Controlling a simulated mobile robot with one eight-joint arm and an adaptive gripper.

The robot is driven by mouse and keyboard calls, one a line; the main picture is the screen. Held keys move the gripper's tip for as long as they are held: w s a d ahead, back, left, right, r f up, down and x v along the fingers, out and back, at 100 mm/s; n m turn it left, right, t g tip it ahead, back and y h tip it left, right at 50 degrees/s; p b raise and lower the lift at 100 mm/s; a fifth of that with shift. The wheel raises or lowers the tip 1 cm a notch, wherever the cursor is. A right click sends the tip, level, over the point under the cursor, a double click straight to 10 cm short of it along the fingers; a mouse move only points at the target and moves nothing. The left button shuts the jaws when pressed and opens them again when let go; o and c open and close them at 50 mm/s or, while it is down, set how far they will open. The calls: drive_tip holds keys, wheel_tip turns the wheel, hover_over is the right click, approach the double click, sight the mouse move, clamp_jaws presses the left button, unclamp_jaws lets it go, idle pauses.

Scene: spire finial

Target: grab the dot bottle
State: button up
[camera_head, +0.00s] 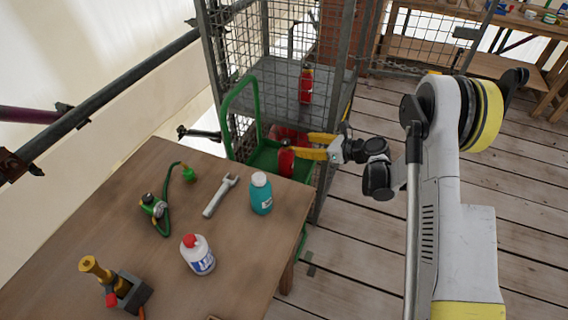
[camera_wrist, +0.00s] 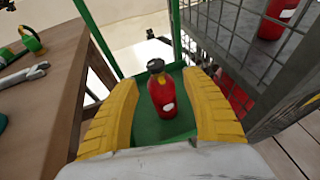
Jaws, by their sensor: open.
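I cannot read which bottle is the dot bottle. A red bottle (camera_head: 286,163) with a dark top stands in the green trolley (camera_head: 240,99). It also shows in the wrist view (camera_wrist: 163,97), with a white patch, upright between my finger pads. My gripper (camera_head: 300,144) is open, its yellow fingers just above and beside that bottle; it also shows in the wrist view (camera_wrist: 160,79). I see no contact. On the wooden table stand a teal bottle (camera_head: 261,197) with a white cap and a white bottle (camera_head: 198,259) with a red cap and blue label.
A wire mesh cage (camera_head: 228,50) rises behind the trolley, with another red bottle (camera_head: 305,86) on its shelf. The table (camera_head: 160,170) also holds a wrench (camera_head: 220,196), a green hose tool (camera_head: 154,206) and a yellow-handled tool (camera_head: 97,269). Plank floor lies clear at right.

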sight(286, 144)
drive_tip(key=b+x, duration=0.1)
drive_tip(key=x, duration=0.2)
drive_tip(key=b+x, duration=0.1)
drive_tip(key=x, duration=0.1)
drive_tip(key=b+x, duration=0.1)
drive_tip(key=x, duration=0.2)
drive_tip(key=shift+s+a+f, duration=0.2)
drive_tip(key=shift+a+f, duration=0.15)
drive_tip(key=shift+a, duration=0.05)
drive_tip(key=shift+r, duration=0.15)
clamp_jaws()
